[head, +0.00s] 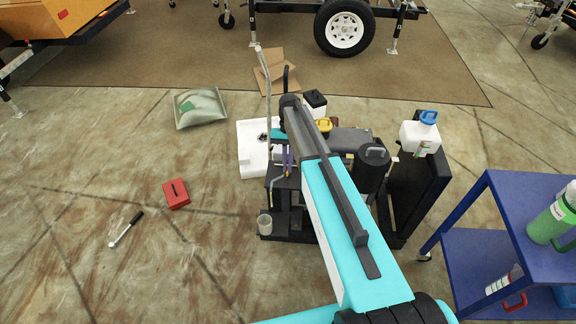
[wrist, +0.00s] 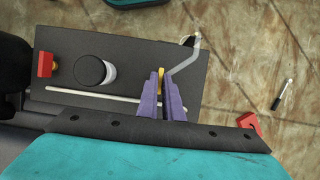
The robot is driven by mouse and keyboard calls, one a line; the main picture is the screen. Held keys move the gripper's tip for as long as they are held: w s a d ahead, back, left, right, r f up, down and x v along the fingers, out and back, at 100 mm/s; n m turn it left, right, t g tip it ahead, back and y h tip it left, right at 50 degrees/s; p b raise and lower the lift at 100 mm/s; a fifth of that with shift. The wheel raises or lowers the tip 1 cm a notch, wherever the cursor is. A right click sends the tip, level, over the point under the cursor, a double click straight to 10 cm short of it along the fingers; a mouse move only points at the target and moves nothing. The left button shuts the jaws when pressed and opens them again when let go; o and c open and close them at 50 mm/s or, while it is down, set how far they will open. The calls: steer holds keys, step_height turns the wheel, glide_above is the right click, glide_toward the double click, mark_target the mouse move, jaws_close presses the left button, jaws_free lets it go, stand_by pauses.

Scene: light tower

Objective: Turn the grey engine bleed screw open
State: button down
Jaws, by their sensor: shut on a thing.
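In the wrist view my gripper (wrist: 161,88) points at a dark panel (wrist: 215,75), its two purple fingers close together. A small yellow piece (wrist: 161,73) shows between the fingertips, and they are shut on it. I cannot make out a grey bleed screw there; the fingers hide what lies between and under them. A bent grey rod (wrist: 182,66) rises just right of the fingertips. In the head view the purple fingers of my gripper (head: 287,160) reach down at the left side of the dark engine stand (head: 290,222).
On the panel are a black-capped white cylinder (wrist: 109,73), a red part (wrist: 46,64) and a thin white rod (wrist: 90,95). A black canister (head: 371,170) and a blue-capped white jug (head: 419,134) stand to the right. A blue cart (head: 480,258) is farther right.

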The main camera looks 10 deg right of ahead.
steer(key=c, duration=1.9)
jaws_free()
steer(key=shift+r, duration=0.15)
steer(key=p+v, duration=0.7)
steer(key=v, duration=0.6)
steer(key=shift+r, duration=0.25)
